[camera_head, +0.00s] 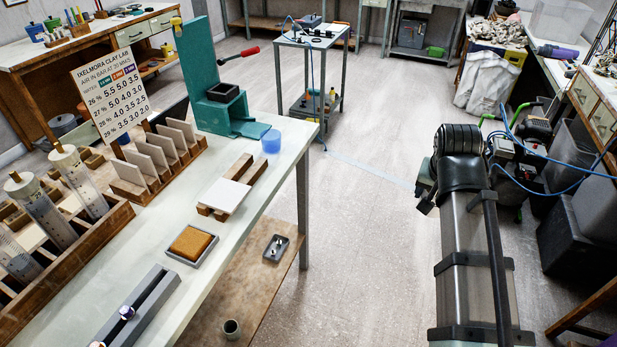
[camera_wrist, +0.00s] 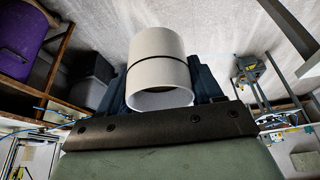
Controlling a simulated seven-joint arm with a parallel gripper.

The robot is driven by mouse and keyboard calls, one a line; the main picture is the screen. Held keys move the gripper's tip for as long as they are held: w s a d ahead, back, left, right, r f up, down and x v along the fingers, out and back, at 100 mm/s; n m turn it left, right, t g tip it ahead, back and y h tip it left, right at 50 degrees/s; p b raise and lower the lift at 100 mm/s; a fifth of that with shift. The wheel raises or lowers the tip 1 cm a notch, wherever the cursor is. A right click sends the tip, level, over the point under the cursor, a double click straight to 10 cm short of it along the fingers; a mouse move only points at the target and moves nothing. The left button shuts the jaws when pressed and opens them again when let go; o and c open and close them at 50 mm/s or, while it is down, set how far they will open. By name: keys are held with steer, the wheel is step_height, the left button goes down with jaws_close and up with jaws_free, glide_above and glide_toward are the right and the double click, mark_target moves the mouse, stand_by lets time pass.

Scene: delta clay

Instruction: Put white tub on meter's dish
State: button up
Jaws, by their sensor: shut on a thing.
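The white tub (camera_wrist: 158,75), a white cylinder with a thin dark line around it and an open end towards the camera, is held in my gripper (camera_wrist: 160,86) in the wrist view. The dark blue fingers are shut on it, one at each side. In the head view my arm is at the right, over the floor and away from the bench; the tub does not show there. I cannot tell for certain whether this is the meter.
A trolley (camera_head: 312,38) stands behind. Open floor lies between bench and arm.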

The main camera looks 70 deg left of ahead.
steer(key=s+a+n, duration=0.2)
steer(key=s+a, duration=0.6)
steer(key=s, duration=0.4)
step_height(320, 180, up, 2)
steer(key=n+g+y, duration=0.2)
steer(key=n, duration=0.3)
glide_above(167, 220)
steer(key=s+d, duration=0.1)
steer(key=shift+w+d+f+m+h, duration=0.15)
steer(key=shift+f+m, duration=0.2)
steer(key=shift+f, duration=1.25)
steer(key=shift+f+m+h, duration=0.1)
steer(key=shift+f+m, duration=0.3)
steer(key=shift+f, duration=1.15)
steer(key=shift+w+d+f+m+h, duration=0.15)
steer(key=shift+f+m, duration=0.2)
steer(key=shift+f, duration=1.25)
steer(key=shift+s+a+f, duration=0.1)
steer(key=o, duration=1.3)
steer(key=shift+f, duration=0.1)
